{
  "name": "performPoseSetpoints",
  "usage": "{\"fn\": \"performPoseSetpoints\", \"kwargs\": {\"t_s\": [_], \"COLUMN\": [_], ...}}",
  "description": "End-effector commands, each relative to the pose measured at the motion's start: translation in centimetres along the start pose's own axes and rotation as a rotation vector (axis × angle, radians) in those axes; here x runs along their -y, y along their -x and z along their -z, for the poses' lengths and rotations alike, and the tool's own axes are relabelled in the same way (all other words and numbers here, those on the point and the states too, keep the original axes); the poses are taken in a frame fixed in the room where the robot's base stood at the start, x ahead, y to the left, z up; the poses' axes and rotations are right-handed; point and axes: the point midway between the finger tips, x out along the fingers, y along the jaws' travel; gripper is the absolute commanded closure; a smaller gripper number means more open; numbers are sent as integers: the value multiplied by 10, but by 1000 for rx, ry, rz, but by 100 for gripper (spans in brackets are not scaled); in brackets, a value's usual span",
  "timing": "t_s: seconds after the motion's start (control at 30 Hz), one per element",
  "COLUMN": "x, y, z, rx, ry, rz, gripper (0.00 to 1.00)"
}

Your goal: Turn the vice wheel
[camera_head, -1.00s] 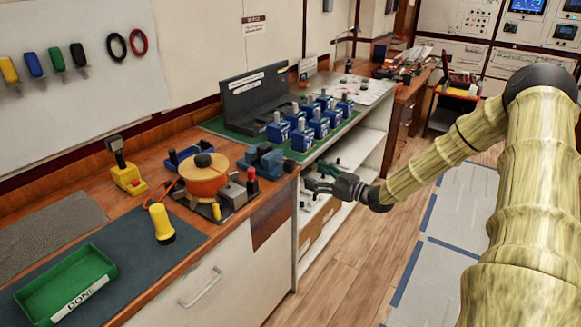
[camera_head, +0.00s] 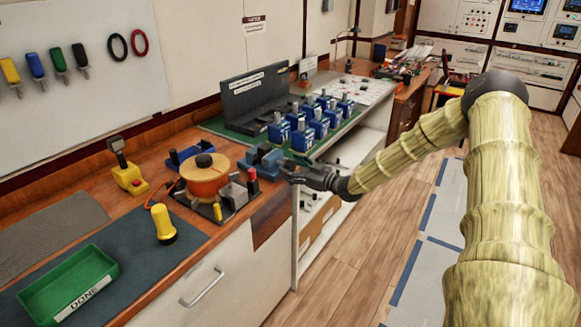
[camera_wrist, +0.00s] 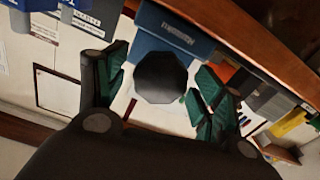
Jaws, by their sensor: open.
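The blue vice (camera_head: 262,160) sits at the right end of the wooden bench, and its blue body (camera_wrist: 172,38) shows behind the wheel in the wrist view. The vice wheel (camera_wrist: 160,76) is a dark, many-sided knob facing the wrist camera. My gripper (camera_head: 292,172) is at the bench's right edge, close to the vice. In the wrist view my gripper (camera_wrist: 160,92) is open, with one green-padded finger on each side of the wheel. I cannot tell if a finger touches it. In the head view the gripper hides most of the wheel.
An orange round device (camera_head: 205,177) and a red-topped post (camera_head: 252,180) stand left of the vice. Several blue breakers (camera_head: 302,137) stand on a green mat behind it. The floor to the right is open.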

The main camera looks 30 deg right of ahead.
Motion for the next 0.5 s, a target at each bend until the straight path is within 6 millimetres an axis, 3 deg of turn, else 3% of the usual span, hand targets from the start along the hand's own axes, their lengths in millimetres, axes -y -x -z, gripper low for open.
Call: {"fn": "performPoseSetpoints", "kwargs": {"t_s": [0.43,0.5], "x": [0,0], "y": [-8,-8], "z": [0,0], "rx": [-1,-1], "ry": [0,0], "rz": [0,0], "gripper": [32,41]}}
